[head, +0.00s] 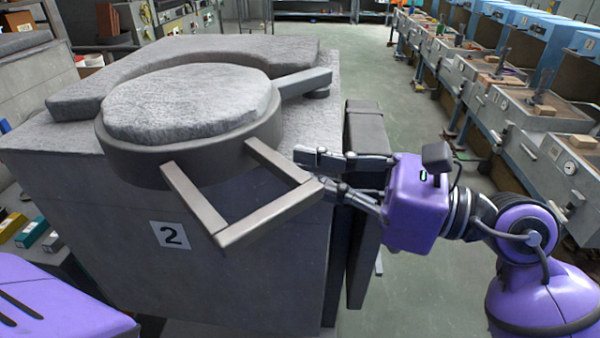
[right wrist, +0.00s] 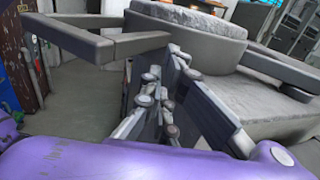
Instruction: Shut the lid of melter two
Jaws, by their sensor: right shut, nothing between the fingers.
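Melter two is a big grey block (head: 110,230) with a "2" plate (head: 170,235) on its front. Its lid (head: 185,150) is a round dark metal ring with a grey fibrous top. The lid lies level at the front of the melter's top, reaching over the front edge, its arm running to a pivot (head: 318,92) at the right. A square bar handle (head: 270,213) sticks out from the lid towards me; it also shows in the right wrist view (right wrist: 75,38). My right gripper (head: 312,166) is shut and empty beside the handle's right corner; contact is unclear. My left gripper is out of view.
A curved fibrous pad (head: 130,65) lies on the melter's top behind the lid. A dark upright panel (head: 367,150) stands along the melter's right side. Open floor (head: 425,285) lies to the right, then a row of benches with machines (head: 530,130).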

